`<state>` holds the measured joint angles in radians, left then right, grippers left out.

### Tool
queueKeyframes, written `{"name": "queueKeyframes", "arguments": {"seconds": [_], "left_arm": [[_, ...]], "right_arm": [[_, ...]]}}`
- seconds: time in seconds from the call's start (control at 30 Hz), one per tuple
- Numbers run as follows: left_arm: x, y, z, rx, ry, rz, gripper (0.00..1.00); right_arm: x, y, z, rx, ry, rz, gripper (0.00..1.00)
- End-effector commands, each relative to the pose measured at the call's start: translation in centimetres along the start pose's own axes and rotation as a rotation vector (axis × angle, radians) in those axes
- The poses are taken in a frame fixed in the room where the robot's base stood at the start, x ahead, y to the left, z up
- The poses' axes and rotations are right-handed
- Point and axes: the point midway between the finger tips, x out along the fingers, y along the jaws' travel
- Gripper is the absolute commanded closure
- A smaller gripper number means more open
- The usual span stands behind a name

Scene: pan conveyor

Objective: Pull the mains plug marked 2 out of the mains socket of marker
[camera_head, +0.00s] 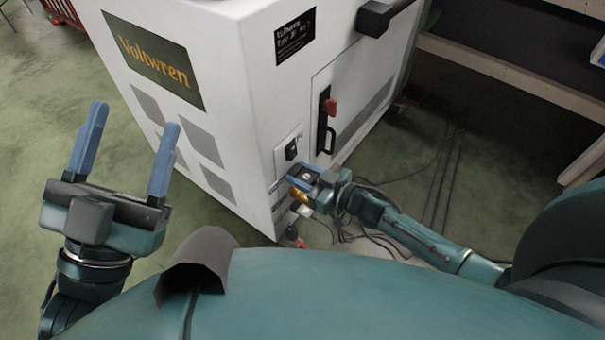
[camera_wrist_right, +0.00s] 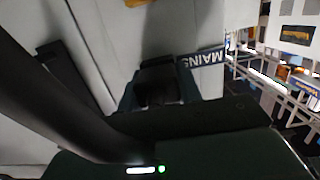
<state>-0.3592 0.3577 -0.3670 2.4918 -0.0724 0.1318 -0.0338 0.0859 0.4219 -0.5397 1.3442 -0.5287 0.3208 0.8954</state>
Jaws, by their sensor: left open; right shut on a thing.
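My right gripper (camera_head: 304,178) is at the lower part of the white cabinet's side, shut on a dark plug-like thing. In the right wrist view the dark plug (camera_wrist_right: 158,88) sits between the fingers, close to the cabinet face. A dark label reading MAINS (camera_wrist_right: 203,58) is beside it, upside down in that view. The fingers hide most of the plug and the socket; I cannot read a number 2, nor tell whether the plug is still seated. My left gripper (camera_head: 138,140) is open and empty, in front of the cabinet at the left.
The white Voltwren cabinet (camera_head: 235,75) fills the middle. A black switch (camera_head: 291,149) is just above the right gripper, and a yellow part (camera_head: 298,194) and a pale connector (camera_head: 303,210) are just below. Cables (camera_head: 400,180) lie on the floor at right.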

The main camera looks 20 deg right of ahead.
Motion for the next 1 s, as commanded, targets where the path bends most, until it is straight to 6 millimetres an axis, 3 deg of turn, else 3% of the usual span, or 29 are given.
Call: {"name": "queueKeyframes", "arguments": {"seconds": [0.33, 0.67, 0.77, 1.0], "left_arm": [[0.0, 0.0, 0.0, 0.000, -0.001, 0.000, 0.40], [0.1, -0.1, -0.2, -0.002, -0.003, 0.000, 0.40], [0.3, -0.2, -0.3, -0.011, -0.020, -0.001, 0.40], [-1.4, 1.0, 1.9, -0.129, -0.201, -0.024, 0.40]], "right_arm": [[0.0, 0.0, 0.0, 0.000, 0.000, 0.000, 0.40], [-0.5, 0.0, 0.0, 0.001, -0.002, 0.000, 0.40], [-1.6, 0.0, -0.1, 0.001, -0.004, 0.000, 0.40], [-6.1, 0.0, -0.3, 0.001, -0.004, 0.000, 0.40]]}}
